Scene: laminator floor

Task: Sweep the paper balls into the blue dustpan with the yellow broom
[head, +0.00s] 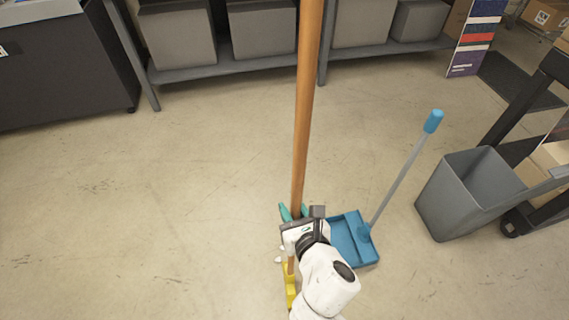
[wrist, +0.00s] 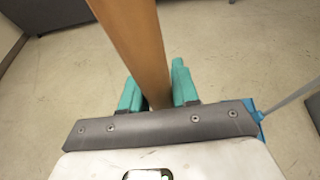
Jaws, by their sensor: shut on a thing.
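My gripper (head: 293,213) has teal fingers and is shut on the wooden handle of the yellow broom (head: 290,284). The handle (wrist: 137,45) stands nearly upright between the fingers (wrist: 158,92) in the wrist view. The broom's yellow head shows partly below my arm, at the floor. The blue dustpan (head: 367,252) lies on the floor just right of my gripper, its grey stick and blue grip leaning up to the right. Small white paper balls (head: 278,259) lie left of the broom head. My arm may hide others. A blue edge of the dustpan (wrist: 257,108) shows in the wrist view.
A grey bin (head: 468,190) stands right of the dustpan, beside a dark cart frame (head: 520,105). A shelf with grey boxes (head: 262,30) runs along the back. A dark cabinet (head: 65,65) stands at the far left. The floor at left is clear.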

